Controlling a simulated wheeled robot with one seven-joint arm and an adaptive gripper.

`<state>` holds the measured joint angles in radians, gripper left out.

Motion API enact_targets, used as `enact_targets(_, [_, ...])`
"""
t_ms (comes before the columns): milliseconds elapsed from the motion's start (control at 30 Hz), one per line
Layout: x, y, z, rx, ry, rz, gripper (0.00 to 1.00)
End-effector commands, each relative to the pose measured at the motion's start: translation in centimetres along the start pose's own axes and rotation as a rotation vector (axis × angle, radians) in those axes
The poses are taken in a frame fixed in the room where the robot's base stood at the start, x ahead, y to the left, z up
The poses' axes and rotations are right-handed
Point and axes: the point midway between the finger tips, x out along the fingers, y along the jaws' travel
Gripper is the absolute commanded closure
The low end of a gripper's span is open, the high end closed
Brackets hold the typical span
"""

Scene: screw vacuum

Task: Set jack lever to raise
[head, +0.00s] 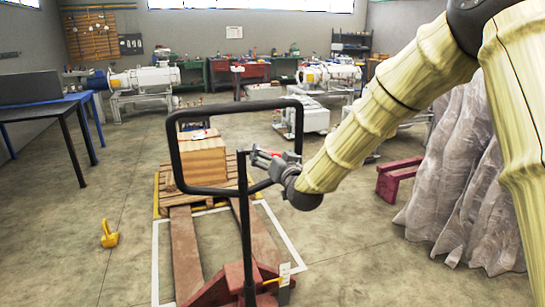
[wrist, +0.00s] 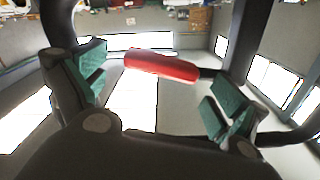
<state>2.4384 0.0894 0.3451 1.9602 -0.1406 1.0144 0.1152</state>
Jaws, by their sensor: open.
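The pallet jack has a black loop handle (head: 178,150) on an upright post and a reddish base (head: 215,290) with forks. Its red lever grip (wrist: 160,66) lies crosswise in the wrist view, between and slightly beyond my green finger pads. In the head view only a small red bit shows beside the gripper. My gripper (head: 266,160) is at the right side of the handle loop, near the post top. It also shows in the wrist view (wrist: 160,88), open, with gaps between both pads and the red grip. Contact cannot be told.
A wooden pallet with a cardboard box (head: 203,160) sits at the jack's forks. A yellow object (head: 109,234) stands on the floor at left. A plastic-draped pile (head: 455,190) and a red stand (head: 398,180) are at right. A blue-edged table (head: 45,110) is at left.

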Motion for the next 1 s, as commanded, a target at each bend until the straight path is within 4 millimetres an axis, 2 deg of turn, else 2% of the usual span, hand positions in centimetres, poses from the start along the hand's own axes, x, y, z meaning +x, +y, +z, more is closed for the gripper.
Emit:
enact_targets(167, [-1.0,0.0,-0.1,0.000,0.000,0.000,0.03])
enact_targets(267, [-2.4,0.0,-0.1,0.000,0.000,0.000,0.03])
enact_targets(700, [-10.0,0.0,0.0,0.000,-0.001,0.000,0.03])
enact_targets(1000, [-12.0,0.0,0.0,0.000,0.000,0.000,0.03])
